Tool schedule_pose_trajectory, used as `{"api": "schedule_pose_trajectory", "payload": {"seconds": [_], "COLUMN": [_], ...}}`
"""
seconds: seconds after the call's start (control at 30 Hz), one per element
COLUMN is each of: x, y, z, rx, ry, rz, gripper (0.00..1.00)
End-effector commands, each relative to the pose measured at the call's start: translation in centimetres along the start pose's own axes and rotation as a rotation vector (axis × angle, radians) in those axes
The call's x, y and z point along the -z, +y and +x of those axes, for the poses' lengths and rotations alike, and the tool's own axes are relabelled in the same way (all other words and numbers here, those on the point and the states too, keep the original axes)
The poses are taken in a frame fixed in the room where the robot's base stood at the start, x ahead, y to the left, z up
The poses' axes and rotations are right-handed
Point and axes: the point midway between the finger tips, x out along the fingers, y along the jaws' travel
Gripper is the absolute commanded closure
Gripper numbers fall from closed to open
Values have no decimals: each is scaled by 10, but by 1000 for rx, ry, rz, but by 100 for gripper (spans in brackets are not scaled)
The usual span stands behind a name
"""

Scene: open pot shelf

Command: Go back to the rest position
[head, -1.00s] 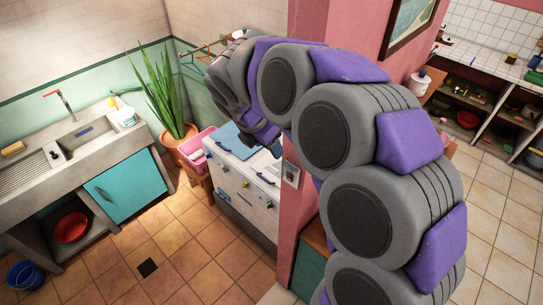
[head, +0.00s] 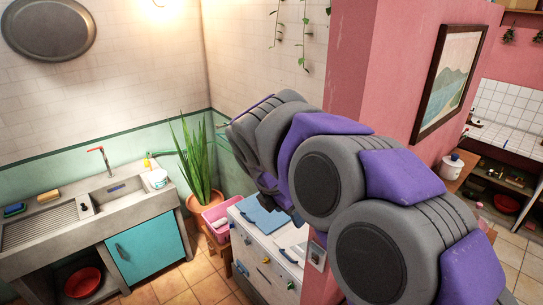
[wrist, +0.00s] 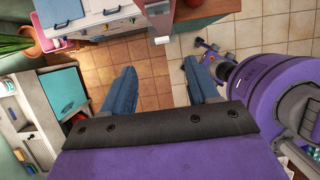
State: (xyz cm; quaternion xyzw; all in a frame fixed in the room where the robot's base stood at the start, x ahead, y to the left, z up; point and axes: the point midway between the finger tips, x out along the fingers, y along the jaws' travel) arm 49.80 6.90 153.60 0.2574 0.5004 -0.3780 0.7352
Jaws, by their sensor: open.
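My gripper (wrist: 160,86) is open in the wrist view. Its two blue fingers stand wide apart with nothing between them, over bare tiled floor (wrist: 150,62). In the head view my grey and purple arm arches from the lower right up to the middle and bends down at its far end, in front of the pink wall corner. The gripper's fingers cannot be made out there. My purple body shows at the right of the wrist view, apart from the fingers.
The pink wall (head: 395,85) is close to the arm. A potted plant (head: 197,165), a pink tub (head: 219,215) and a stone sink counter (head: 50,232) are at left.

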Motion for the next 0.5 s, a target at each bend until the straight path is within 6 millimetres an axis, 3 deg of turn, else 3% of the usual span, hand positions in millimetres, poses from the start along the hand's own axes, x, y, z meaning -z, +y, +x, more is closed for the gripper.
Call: {"api": "schedule_pose_trajectory", "payload": {"seconds": [0.17, 0.5], "x": [17, 92], "y": [-30, -143], "z": [29, 128], "rx": [19, 159], "ry": [35, 137], "rz": [150, 822], "gripper": [40, 40]}}
